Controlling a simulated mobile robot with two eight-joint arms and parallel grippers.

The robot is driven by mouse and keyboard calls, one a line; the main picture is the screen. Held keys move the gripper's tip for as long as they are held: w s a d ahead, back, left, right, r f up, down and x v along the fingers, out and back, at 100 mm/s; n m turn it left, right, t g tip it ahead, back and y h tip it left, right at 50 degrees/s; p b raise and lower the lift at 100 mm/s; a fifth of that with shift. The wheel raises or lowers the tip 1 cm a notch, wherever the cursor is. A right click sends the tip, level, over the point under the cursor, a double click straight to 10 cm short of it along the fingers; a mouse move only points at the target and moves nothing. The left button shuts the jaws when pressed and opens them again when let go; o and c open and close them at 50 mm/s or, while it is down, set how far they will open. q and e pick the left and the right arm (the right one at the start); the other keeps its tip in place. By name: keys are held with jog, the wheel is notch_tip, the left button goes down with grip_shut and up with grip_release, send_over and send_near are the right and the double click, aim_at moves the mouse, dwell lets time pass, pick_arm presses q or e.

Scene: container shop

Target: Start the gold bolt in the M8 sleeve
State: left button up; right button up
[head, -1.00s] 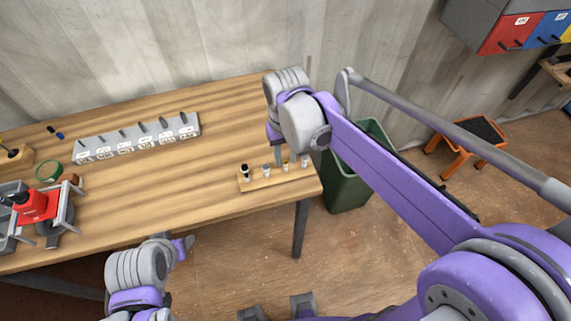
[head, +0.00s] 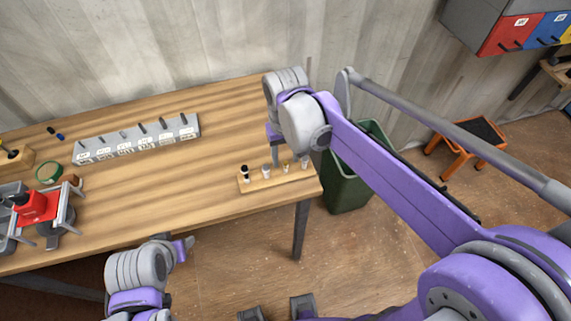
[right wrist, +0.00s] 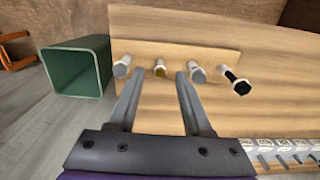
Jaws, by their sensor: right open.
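The gold bolt (right wrist: 160,68) stands head up in a wooden rack, among several other bolts; it also shows in the head view (head: 285,166). My right gripper (right wrist: 160,76) is open and empty, its fingertips either side of the gold bolt in the picture. I cannot tell if they are level with it or touching it. In the head view the right gripper (head: 274,138) is partly hidden by its wrist. The grey sleeve block (head: 137,146) lies at the back of the bench; its labels are too small to read, so I cannot pick out M8. My left gripper (head: 183,249) is low at the bench's front edge.
The wooden rack (right wrist: 205,52) sits near the bench's right end, with silver and black-headed bolts beside the gold one. A green bin (head: 347,185) stands just past that end. A red tool (head: 36,207) and green tape (head: 49,171) lie left. The middle bench is clear.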

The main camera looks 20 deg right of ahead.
aim_at(285, 163)
notch_tip(285, 163, up, 11)
jog(key=shift+f+p, duration=0.15)
jog(key=shift+p, duration=0.15)
jog(key=s+d+f+t, duration=0.2)
jog(key=s+d+f, duration=0.1)
jog(key=s+f, duration=0.3)
jog(key=s+d+f+t, duration=0.3)
jog(key=s+f, duration=0.4)
jog(key=f, duration=0.1)
jog(key=shift+s+d+f+t, duration=0.25)
jog(key=shift+d+t, duration=0.05)
dwell(0.8)
